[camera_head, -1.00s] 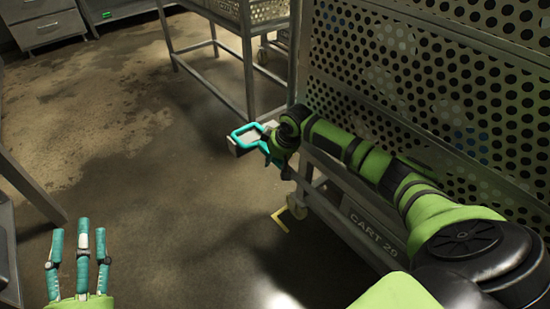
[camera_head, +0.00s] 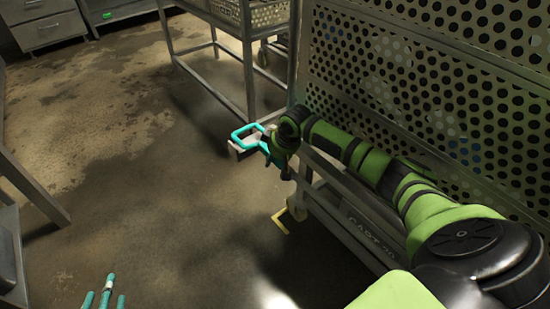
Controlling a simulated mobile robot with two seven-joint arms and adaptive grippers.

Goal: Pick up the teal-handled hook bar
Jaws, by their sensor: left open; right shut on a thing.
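The teal handle loop of the hook bar (camera_head: 246,131) shows in the head view, left of the perforated cart's near corner post. My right gripper (camera_head: 277,152) is at the end of the green and black arm and is shut on the hook bar's handle. Most of the grip is hidden by the wrist, and I cannot make out the rest of the bar. My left gripper (camera_head: 103,300) is at the bottom left edge, with only its teal fingertips in view. It is open and empty, far from the hook bar.
A perforated metal cart (camera_head: 430,100) fills the right side, close beside my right arm. Another basket cart (camera_head: 228,50) stands at the back. A metal frame (camera_head: 32,188) is at the left edge. The stained floor (camera_head: 130,190) between is clear.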

